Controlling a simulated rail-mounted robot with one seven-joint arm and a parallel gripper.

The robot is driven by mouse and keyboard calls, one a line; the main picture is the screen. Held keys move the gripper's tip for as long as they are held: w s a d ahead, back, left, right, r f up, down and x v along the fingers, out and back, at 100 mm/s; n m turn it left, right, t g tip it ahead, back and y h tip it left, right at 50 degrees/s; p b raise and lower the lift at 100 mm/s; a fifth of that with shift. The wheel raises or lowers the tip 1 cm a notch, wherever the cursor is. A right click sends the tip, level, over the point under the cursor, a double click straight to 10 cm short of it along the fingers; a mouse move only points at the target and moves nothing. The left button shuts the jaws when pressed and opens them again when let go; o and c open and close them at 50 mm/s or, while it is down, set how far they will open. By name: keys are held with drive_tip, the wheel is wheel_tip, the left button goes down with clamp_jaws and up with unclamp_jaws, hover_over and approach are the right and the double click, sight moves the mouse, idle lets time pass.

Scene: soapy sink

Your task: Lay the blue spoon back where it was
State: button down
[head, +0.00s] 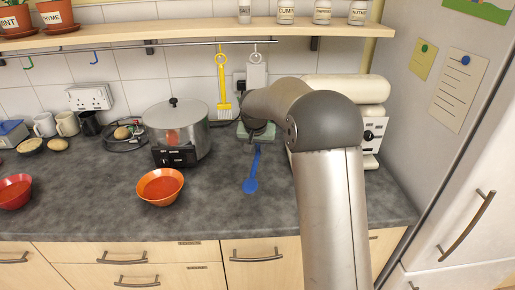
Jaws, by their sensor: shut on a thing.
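The blue spoon (251,178) has its bowl end toward the front of the dark counter and its handle running up and back to my gripper. My gripper (258,142) is small in the head view and partly hidden by my own arm. It is shut on the upper end of the spoon's handle. I cannot tell whether the spoon's bowl touches the counter or hangs just above it.
A steel pot (190,130) and an orange bowl (160,187) of red contents stand left of the spoon. A white appliance (373,135) stands to the right, behind my arm. A yellow utensil (222,85) hangs from the rail. The counter (215,210) around the spoon's bowl is clear.

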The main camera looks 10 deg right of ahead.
drive_tip(key=shift+f+b, duration=1.75)
drive_tip(key=shift+f, duration=1.45)
drive_tip(key=c, duration=1.3)
unclamp_jaws()
drive_tip(key=b+v, duration=0.1)
drive_tip(key=v, duration=1.6)
drive_tip(key=s+a+f+n+g, duration=0.1)
drive_tip(key=s+f, duration=0.3)
drive_tip(key=s, duration=0.8)
drive_tip(key=s+f+n+g+y, duration=0.1)
drive_tip(key=s+f, duration=0.4)
drive_tip(key=s, duration=0.6)
drive_tip(key=s+a+f+n+g+y, duration=0.1)
drive_tip(key=s+f+n, duration=0.2)
drive_tip(key=s, duration=0.9)
wheel_tip(320, 180, down, 2)
drive_tip(key=shift+s+a+f+g, duration=0.1)
drive_tip(key=shift+s+a+g, duration=0.2)
drive_tip(key=shift+a, duration=0.05)
